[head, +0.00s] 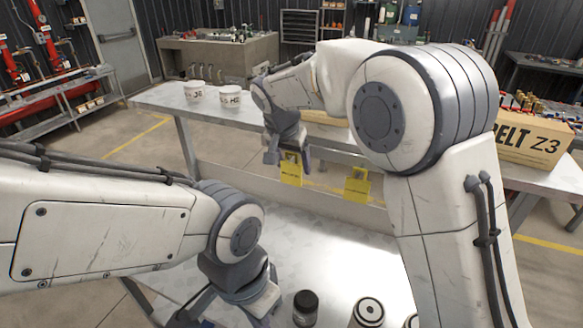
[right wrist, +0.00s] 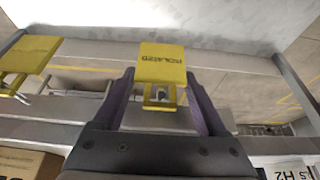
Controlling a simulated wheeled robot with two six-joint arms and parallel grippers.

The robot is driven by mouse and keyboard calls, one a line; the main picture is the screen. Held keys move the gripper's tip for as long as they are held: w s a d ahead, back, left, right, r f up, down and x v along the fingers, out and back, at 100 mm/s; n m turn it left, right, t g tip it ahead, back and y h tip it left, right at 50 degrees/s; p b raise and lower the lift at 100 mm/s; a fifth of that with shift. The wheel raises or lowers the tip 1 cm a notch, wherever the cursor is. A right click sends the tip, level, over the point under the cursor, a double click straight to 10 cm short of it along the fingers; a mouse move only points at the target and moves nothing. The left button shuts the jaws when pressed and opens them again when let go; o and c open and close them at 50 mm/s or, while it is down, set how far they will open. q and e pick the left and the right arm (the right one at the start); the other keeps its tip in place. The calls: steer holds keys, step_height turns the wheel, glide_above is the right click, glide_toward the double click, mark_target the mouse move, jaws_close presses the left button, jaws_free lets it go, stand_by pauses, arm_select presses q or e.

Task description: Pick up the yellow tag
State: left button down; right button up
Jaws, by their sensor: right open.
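A second yellow tag (head: 356,186) hangs to the right and also shows at the left of the right wrist view (right wrist: 30,55). My left gripper (head: 205,308) is low in the head view, mostly hidden by its arm and cut off by the frame.
The far worktable (head: 150,98) holds two white buckets (head: 230,98) and a cardboard box (head: 533,138). A near metal table (head: 345,250) has a dark jar (head: 305,307) and a round-topped item (head: 368,311) at its front. Its middle is clear.

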steer(key=shift+w+d+f, duration=0.1)
steer(key=shift+f, duration=0.25)
steer(key=c, duration=0.9)
steer(key=shift+c, duration=0.2)
steer(key=shift+r, duration=0.2)
